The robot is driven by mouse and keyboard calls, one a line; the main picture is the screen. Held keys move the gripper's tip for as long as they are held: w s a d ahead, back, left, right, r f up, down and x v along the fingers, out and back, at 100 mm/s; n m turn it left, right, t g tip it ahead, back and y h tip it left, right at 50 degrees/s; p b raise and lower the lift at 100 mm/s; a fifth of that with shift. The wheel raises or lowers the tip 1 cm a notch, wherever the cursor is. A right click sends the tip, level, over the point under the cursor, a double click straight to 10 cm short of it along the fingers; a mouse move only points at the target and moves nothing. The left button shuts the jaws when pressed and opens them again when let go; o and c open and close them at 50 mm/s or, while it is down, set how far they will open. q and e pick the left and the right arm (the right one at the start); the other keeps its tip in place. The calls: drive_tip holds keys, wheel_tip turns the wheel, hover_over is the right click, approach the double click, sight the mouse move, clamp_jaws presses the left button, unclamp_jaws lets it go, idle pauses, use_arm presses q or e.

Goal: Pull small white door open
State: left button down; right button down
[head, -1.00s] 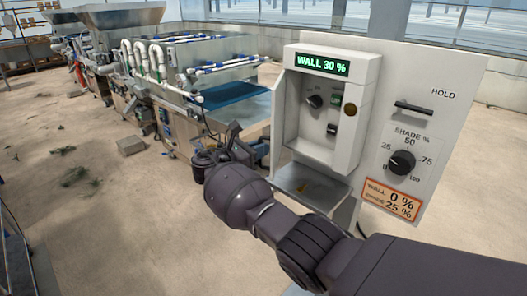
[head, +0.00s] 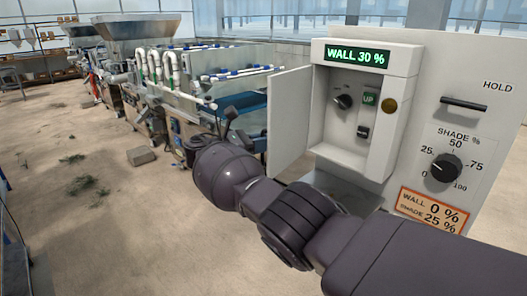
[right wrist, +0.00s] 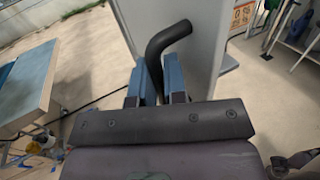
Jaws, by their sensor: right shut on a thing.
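The small white door (head: 292,122) stands open at the left side of the white control box (head: 405,62), swung out to the left with its inner face showing. My right gripper (head: 228,122) is beyond the door's left edge in the head view, mostly hidden behind my own wrist. In the right wrist view its two blue fingers (right wrist: 153,82) are closed around the lower part of a dark bent handle (right wrist: 168,40). The handle sits in front of a pale panel (right wrist: 195,55). My left gripper is not in view.
Inside the box are a black knob (head: 343,101), a green UP label (head: 369,98) and a small switch (head: 363,132). The display reads WALL 30 %. A SHADE dial (head: 447,168) is on the panel at right. The seeder line (head: 165,75) stands behind at left; open floor lies before it.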

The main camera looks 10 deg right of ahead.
drive_tip(key=shift+w+a+f+g+b, duration=0.1)
drive_tip(key=shift+w+f+g+b, duration=0.15)
drive_tip(key=shift+g+b, duration=0.1)
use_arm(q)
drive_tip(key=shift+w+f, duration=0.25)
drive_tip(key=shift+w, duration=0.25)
use_arm(e)
drive_tip(key=shift+w+r, duration=0.1)
drive_tip(key=shift+r, duration=0.1)
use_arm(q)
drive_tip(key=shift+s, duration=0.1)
use_arm(e)
drive_tip(key=c, duration=1.2)
unclamp_jaws()
drive_tip(key=shift+m, duration=0.3)
